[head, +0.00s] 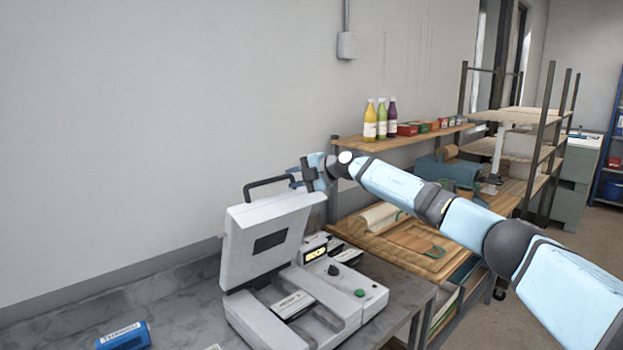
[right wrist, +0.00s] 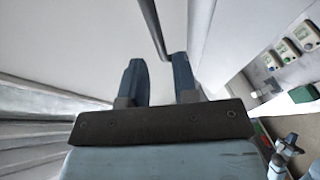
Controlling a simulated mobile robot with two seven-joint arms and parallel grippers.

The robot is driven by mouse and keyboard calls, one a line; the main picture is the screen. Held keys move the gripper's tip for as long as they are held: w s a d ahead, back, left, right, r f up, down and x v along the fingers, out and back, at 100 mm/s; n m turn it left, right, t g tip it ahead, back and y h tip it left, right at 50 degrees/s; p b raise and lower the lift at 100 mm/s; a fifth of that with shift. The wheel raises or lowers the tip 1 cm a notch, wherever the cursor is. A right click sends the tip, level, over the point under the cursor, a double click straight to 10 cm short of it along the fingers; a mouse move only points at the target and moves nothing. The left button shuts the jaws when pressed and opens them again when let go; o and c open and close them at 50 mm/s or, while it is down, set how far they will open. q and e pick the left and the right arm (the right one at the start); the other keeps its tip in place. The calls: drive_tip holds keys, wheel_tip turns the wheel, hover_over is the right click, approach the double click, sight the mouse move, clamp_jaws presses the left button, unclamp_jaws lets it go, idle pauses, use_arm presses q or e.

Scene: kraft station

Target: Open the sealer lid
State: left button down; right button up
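The white sealer (head: 315,300) sits on the grey worktop in the head view. Its lid (head: 265,240) is raised, standing steeply and tilted back, with the base exposed. A dark handle (head: 268,181) arches over the lid's top edge. My right gripper (head: 297,178) is at the right end of the handle. In the right wrist view, my right gripper (right wrist: 158,62) has its two fingers apart. The dark handle bar (right wrist: 152,28) reaches down near the right finger; I cannot tell whether they touch. My left gripper is not in view.
A blue labelled roll or box (head: 124,336) lies on the worktop (head: 180,315) at the lower left. A wooden bench (head: 400,240) and a shelf with bottles (head: 381,120) stand right of the sealer. The wall is close behind the lid.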

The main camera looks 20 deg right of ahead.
drive_tip(key=b+v, duration=0.1)
drive_tip(key=v, duration=0.4)
drive_tip(key=shift+s+d+r, duration=0.1)
drive_tip(key=shift+s, duration=0.15)
